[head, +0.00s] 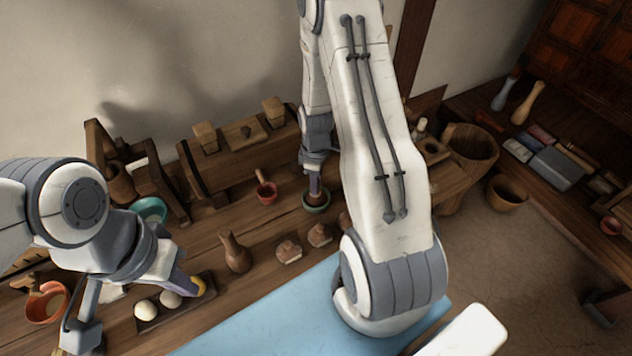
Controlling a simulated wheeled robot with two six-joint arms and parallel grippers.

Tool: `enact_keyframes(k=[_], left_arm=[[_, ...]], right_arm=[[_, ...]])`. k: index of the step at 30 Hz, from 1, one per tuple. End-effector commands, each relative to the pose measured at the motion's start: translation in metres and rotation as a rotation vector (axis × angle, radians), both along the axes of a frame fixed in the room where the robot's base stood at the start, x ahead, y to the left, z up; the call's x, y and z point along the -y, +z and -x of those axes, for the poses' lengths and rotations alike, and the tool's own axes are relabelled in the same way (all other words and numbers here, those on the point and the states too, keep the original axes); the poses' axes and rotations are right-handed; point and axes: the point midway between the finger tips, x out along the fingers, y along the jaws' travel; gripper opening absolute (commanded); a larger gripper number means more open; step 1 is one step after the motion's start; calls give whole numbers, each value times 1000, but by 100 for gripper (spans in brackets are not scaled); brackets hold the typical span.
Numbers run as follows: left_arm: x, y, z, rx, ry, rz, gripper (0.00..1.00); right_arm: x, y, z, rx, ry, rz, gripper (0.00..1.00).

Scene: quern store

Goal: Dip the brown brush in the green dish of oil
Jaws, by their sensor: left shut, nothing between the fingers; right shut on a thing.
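The green dish (316,207) stands on the wooden bench near the middle of the head view. My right gripper (315,178) is above it, pointing down and shut on the brown brush (315,194). Little of the brush shows below the fingers. Its lower end is inside the dish's rim; whether it touches oil cannot be made out. My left gripper (183,282) is shut and empty, low over a dark tray (163,318) holding pale round things.
A red dish (267,197) with a handle in it stands left of the green dish. A teal bowl (151,209) is further left. A blue mat (270,325) lies nearest, mostly clear.

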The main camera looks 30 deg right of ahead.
Motion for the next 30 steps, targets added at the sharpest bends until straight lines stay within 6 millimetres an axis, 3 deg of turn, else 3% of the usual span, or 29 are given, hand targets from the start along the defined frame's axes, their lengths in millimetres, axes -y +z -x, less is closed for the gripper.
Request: enact_keyframes(k=[24,30], left_arm=[[0,56,0,0,0,0,0],[0,61,0,0,0,0,0]], right_arm=[[0,63,0,-1,0,-1,0],[0,70,0,-1,0,0,0]])
